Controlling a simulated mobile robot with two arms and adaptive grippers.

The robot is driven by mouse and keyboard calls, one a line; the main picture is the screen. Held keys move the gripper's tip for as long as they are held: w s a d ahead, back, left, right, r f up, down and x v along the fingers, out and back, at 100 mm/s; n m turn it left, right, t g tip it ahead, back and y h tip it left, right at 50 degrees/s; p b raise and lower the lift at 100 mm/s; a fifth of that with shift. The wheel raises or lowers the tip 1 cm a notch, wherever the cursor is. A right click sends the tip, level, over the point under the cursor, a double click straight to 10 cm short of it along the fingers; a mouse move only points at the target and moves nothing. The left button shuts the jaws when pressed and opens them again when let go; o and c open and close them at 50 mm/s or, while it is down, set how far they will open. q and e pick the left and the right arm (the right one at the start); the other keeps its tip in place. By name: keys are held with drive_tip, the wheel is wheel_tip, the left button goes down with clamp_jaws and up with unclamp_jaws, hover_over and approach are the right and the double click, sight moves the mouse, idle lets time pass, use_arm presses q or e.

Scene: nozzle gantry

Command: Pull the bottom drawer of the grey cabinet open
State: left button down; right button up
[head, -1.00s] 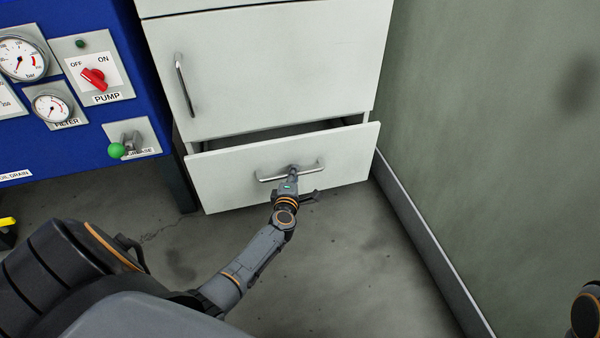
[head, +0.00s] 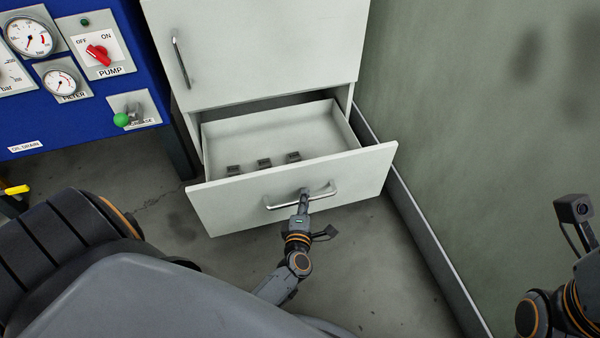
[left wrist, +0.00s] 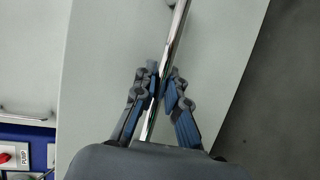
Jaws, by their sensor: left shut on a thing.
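The bottom drawer (head: 225,207) of the grey cabinet (head: 265,50) stands well open, and its inside shows in the head view. Its metal bar handle (head: 326,193) runs across the drawer front. My left gripper (head: 304,195) is shut on the handle near its middle. In the left wrist view the two fingers of the left gripper (left wrist: 161,88) close around the bar handle (left wrist: 178,32), in front of the pale drawer front (left wrist: 100,60).
Several small dark blocks (head: 264,163) lie in the drawer. A blue panel (head: 60,120) with gauges and a red pump switch (head: 98,54) stands left of the cabinet. A green wall (head: 470,120) with a skirting runs close on the right. The floor in front is bare.

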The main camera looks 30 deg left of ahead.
use_arm(q)
drive_tip(key=shift+s+d, duration=0.5)
drive_tip(key=shift+d, duration=0.15)
drive_tip(key=c, duration=1.4)
unclamp_jaws()
drive_tip(key=shift+o, duration=0.2)
drive_tip(key=shift+s, duration=0.1)
